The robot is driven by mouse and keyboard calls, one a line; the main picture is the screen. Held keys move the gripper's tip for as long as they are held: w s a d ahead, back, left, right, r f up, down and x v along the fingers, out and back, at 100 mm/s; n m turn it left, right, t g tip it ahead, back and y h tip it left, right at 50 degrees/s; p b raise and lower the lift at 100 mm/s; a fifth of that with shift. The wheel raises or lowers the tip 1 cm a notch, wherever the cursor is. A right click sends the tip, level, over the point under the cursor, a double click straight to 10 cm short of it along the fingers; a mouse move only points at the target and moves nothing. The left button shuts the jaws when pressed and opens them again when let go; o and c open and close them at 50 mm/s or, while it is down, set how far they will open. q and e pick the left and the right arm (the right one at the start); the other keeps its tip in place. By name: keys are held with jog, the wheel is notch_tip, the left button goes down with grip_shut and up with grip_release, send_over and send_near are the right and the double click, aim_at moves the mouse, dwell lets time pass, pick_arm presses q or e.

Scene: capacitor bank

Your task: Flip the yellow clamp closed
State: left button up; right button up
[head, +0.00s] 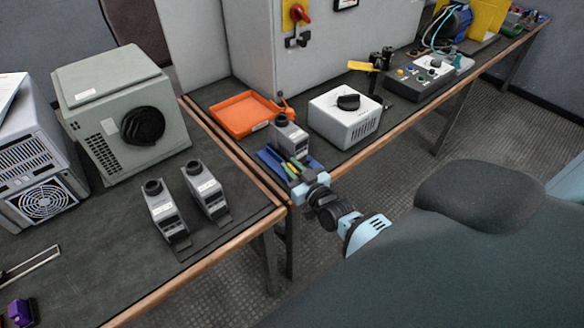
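A flat yellow piece (362,66), which looks like the yellow clamp, sticks out to the left of a small black fixture (381,59) on the far bench. It is small here, and I cannot tell its exact position on the fixture. My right gripper (299,178) is at the front edge of the far bench, well to the left of and nearer than the yellow piece. It is by a blue tray (268,160) with green and yellow items and a grey block with a black top (290,140). Its fingers are too small and overlapped to read. My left gripper is out of view.
A white box with a black knob (338,120) and an orange tray (240,114) stand on the far bench. A control box (418,80) lies right of the fixture. A grey cabinet (320,40) stands behind. Two grey blocks (165,210) stand on the near bench.

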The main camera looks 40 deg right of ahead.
grip_shut()
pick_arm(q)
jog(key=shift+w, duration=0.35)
pick_arm(e)
jog(key=shift+d+f+n+y+b, duration=0.15)
jog(key=shift+n+y+b, duration=0.3)
jog(key=shift+y, duration=0.25)
jog(key=shift+n+y+b, duration=0.25)
jog(key=shift+y+b, duration=0.05)
jog(key=shift+b, duration=0.05)
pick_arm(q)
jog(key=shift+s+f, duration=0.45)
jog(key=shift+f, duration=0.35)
pick_arm(e)
jog(key=shift+o, duration=0.3)
grip_release()
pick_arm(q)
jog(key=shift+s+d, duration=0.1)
pick_arm(e)
jog(key=shift+s, duration=0.15)
